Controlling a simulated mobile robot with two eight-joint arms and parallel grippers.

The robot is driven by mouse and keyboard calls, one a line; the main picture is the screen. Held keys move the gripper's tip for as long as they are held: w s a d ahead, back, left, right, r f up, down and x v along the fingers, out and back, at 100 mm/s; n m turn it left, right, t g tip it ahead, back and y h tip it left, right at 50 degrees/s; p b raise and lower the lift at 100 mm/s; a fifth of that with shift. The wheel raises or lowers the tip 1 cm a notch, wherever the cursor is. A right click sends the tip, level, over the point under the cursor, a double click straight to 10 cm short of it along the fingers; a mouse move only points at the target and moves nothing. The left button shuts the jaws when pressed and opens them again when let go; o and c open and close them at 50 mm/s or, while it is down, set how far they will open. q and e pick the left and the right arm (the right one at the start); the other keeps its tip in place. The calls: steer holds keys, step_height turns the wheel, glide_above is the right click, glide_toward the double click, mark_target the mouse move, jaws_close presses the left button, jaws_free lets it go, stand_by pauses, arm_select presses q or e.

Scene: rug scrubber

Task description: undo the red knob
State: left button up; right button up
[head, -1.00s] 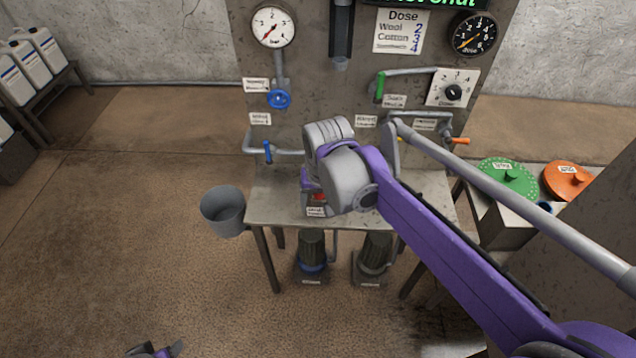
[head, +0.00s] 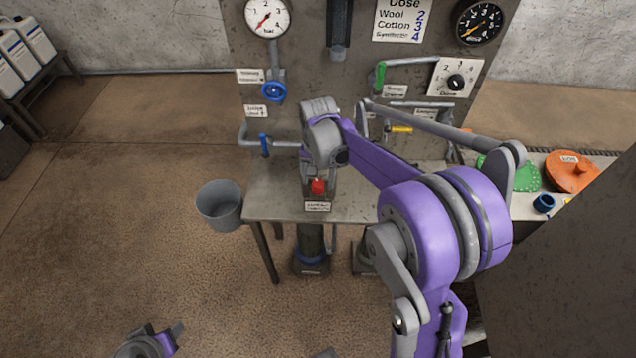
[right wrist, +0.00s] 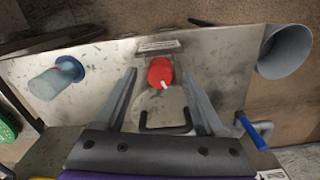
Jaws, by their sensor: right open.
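The red knob (head: 318,186) sits on a small box with a label at the front edge of the metal bench (head: 265,205). In the right wrist view the knob (right wrist: 160,72) is round and red with a white mark, between and a little beyond my fingertips. My right gripper (right wrist: 158,76) is open and empty, its fingers apart on both sides of the knob. In the head view my right wrist hangs just behind and above the knob, and it hides most of the right gripper. My left gripper (head: 172,338) shows only partly at the bottom edge; its jaw state is unclear.
Behind the bench a panel carries gauges, a blue valve wheel (head: 273,91), a blue lever (head: 264,144), a green lever (head: 380,75) and a yellow lever (head: 401,129). A grey bucket (head: 219,205) stands left of the bench. Green and orange lids (head: 571,171) lie at right.

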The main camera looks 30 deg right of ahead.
steer(key=shift+f, duration=0.95)
steer(key=shift+c, duration=0.2)
jaws_close()
